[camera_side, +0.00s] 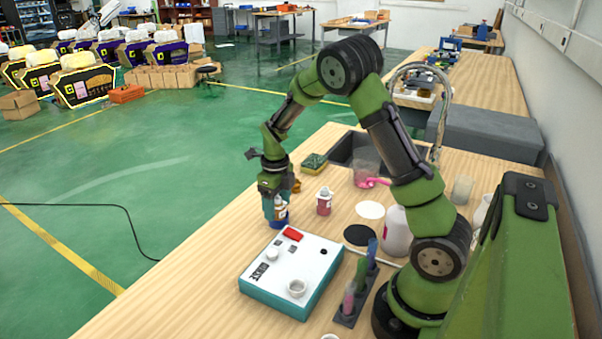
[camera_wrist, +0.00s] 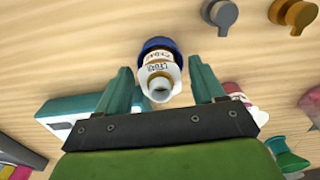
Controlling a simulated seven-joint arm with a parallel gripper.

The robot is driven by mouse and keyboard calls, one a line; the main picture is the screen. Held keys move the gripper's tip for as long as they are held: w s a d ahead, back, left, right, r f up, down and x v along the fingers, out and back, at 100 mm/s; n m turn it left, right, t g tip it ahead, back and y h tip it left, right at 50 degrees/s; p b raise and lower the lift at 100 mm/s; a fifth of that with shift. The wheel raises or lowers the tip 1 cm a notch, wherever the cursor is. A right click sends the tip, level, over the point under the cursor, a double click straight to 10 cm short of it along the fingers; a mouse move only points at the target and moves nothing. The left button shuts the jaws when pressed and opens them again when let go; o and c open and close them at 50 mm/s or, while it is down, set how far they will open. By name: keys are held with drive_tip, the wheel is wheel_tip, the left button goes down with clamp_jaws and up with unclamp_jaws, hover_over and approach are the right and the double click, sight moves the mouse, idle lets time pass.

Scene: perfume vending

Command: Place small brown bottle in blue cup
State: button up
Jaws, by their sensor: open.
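The small bottle (camera_wrist: 160,73), with a pale neck and a brown-lettered label, stands upright within the rim of the blue cup (camera_wrist: 157,45) in the wrist view. In the side view the blue cup (camera_side: 279,222) sits on the wooden table behind the white-and-teal box, with the bottle (camera_side: 281,212) showing above it. My gripper (camera_side: 276,203) is right over them, pointing down. In the wrist view my gripper (camera_wrist: 161,72) is open, with one finger on each side of the bottle and a gap to both. The bottle's base is hidden.
The white-and-teal box (camera_side: 292,270) stands close in front of the cup. A bottle with a red-pink label (camera_side: 324,202) stands close to its right. A green-and-yellow sponge (camera_side: 314,161) and a clear container (camera_side: 366,167) lie farther back. The table's left edge is near.

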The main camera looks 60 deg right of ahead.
sight(277, 198)
wheel_tip(277, 198, up, 12)
drive_tip(key=s+a+r+n+t, duration=0.2)
drive_tip(key=s+a+n, duration=0.3)
drive_tip(key=n, duration=0.5)
drive_tip(key=s+a+r+n+t+y, duration=0.1)
drive_tip(key=s+a+n, duration=0.4)
drive_tip(key=n, duration=0.6)
drive_tip(key=s+a+r+n+t+y, duration=0.1)
drive_tip(key=s+a+r+n+t, duration=0.3)
drive_tip(key=n, duration=0.7)
drive_tip(key=s+a+r, duration=0.1)
drive_tip(key=s+a, duration=0.1)
drive_tip(key=shift+a+r, duration=0.25)
drive_tip(key=shift+a, duration=0.15)
